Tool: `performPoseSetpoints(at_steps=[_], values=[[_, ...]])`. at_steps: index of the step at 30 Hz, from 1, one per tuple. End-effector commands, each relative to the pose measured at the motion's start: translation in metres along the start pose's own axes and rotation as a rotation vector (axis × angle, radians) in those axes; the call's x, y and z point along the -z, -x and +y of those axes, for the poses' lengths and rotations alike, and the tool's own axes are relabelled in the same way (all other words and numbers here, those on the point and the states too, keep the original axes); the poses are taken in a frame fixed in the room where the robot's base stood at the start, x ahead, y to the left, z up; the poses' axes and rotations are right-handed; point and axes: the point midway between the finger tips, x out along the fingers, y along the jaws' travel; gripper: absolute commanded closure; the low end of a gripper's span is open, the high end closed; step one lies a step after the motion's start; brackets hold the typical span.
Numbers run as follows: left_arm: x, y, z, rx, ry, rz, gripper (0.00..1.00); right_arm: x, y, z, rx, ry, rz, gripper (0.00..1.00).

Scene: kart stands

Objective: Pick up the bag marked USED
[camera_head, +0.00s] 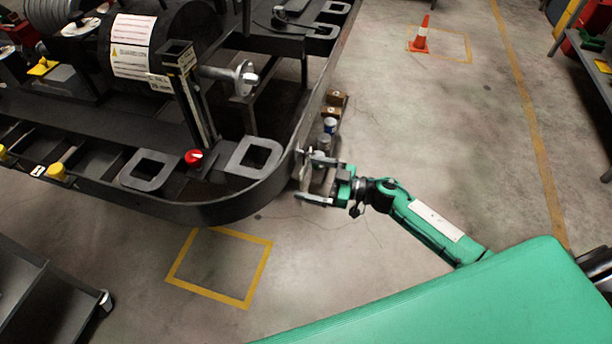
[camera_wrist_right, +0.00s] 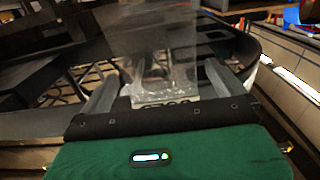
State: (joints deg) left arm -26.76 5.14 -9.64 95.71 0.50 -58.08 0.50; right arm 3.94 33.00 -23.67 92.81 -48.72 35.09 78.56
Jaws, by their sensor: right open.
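My right gripper (camera_head: 303,176) is at the outer edge of the dark kart frame, over a narrow row of small items. It is open. In the right wrist view a clear, see-through bag (camera_wrist_right: 160,78) shows between the two spread fingers of the right gripper (camera_wrist_right: 161,90). A pale strip with dark lettering is at the bag's lower end, partly hidden by the gripper body, and I cannot read it surely. I cannot tell whether the fingers touch the bag. In the head view the bag is mostly hidden by the gripper. My left gripper is not in view.
The kart frame (camera_head: 225,212) curves close beside the right gripper. Small brown boxes (camera_head: 335,98) and a blue and white can (camera_head: 330,126) stand behind it in the row. An orange cone (camera_head: 420,36) stands at the back.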

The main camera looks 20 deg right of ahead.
Motion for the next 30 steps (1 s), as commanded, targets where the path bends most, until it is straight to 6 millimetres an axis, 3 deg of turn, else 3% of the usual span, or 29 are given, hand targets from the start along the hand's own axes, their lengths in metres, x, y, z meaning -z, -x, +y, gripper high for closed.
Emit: performPoseSetpoints(at_steps=[6,15,21,30], values=[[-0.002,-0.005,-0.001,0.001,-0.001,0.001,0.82,0.002,-0.031,0.001,0.0,-0.002,0.002,0.0],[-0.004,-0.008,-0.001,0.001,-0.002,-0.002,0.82,0.001,-0.036,0.001,-0.001,-0.001,-0.001,0.0],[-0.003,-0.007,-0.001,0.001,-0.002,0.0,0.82,0.001,-0.036,0.001,-0.001,-0.001,0.0,0.36],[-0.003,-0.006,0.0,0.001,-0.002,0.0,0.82,0.002,-0.036,0.001,-0.001,0.0,0.0,0.36]])
